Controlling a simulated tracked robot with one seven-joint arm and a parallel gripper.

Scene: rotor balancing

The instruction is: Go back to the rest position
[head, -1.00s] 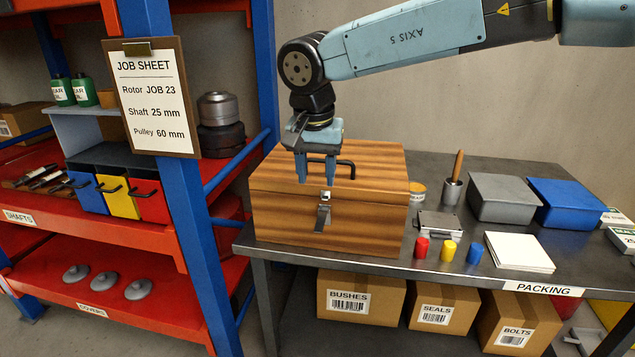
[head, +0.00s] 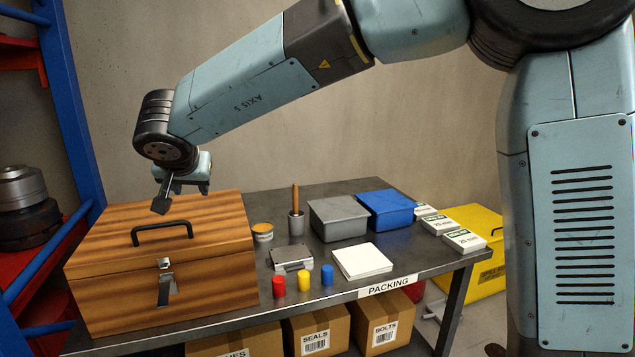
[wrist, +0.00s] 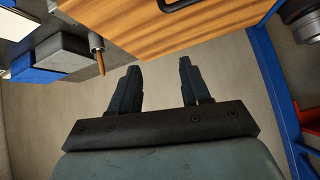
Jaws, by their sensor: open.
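My gripper (head: 183,190) is open and empty. In the head view it shows above and behind the back edge of the wooden box (head: 160,290). The box is shut, stands on the packing table (head: 220,333), and has a dark handle (head: 161,233) on its lid and a metal latch on its front. In the wrist view both dark fingers of my gripper (wrist: 159,80) are spread apart with nothing between them. The box (wrist: 185,25) and part of its handle show beyond the fingertips there.
A grey bin (head: 338,220), a blue bin (head: 390,210), a cup with a wooden-handled tool (head: 296,215), white sheets (head: 362,261) and red, yellow and blue pieces stand on the table. A blue rack post (head: 75,130) rises at left. Bare wall lies behind.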

